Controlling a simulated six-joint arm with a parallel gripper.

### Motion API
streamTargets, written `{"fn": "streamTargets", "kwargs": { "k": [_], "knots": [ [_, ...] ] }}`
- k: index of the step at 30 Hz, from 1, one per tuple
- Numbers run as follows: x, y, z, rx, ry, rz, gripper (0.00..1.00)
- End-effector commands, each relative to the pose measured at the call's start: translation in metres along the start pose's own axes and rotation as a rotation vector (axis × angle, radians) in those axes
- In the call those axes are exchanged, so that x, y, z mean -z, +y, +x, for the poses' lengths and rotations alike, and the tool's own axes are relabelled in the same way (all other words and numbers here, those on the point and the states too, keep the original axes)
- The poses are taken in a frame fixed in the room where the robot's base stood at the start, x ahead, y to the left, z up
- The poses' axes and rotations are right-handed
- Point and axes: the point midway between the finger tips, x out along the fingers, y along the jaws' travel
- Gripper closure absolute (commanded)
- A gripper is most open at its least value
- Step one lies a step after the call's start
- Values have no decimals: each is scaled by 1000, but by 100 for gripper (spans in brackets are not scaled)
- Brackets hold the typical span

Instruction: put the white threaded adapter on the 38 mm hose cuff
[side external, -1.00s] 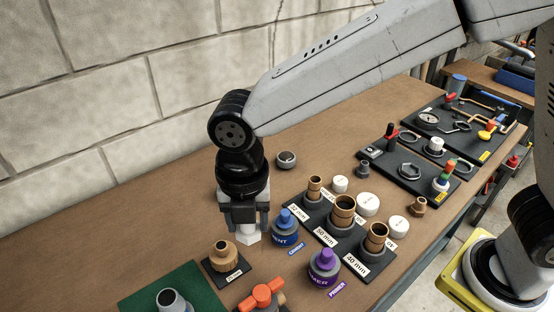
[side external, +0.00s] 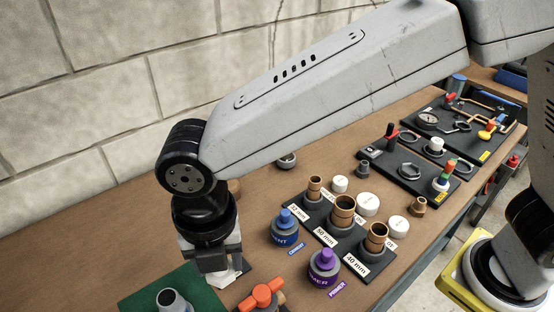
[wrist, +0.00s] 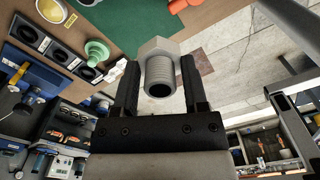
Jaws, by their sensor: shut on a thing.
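My gripper (side external: 220,270) is shut on the white threaded adapter (side external: 227,277). In the wrist view the adapter (wrist: 158,68) sits between the two fingers (wrist: 160,88), its hex part away from the palm and its threaded, open end towards the camera. A grey hose cuff (side external: 172,299) stands on the green mat (side external: 197,285), left of and nearer the camera than my gripper in the side view. Adapter and cuff are apart.
An orange-handled valve (side external: 262,294) stands close right of my gripper. The blue cement can (side external: 285,230) and purple primer can (side external: 323,264) are further right, before the rack of brown pipe fittings (side external: 343,210). A stone wall (side external: 80,120) runs behind the bench.

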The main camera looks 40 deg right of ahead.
Motion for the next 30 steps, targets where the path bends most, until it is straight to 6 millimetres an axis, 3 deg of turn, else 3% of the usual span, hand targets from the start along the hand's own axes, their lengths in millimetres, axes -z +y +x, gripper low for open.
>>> {"fn": "streamTargets", "kwargs": {
  "k": [15, 30],
  "knots": [
    [-21, 62, 30, 1, 0, 1, 100],
    [-36, 102, 78, 0, 0, 1, 100]
  ]
}}
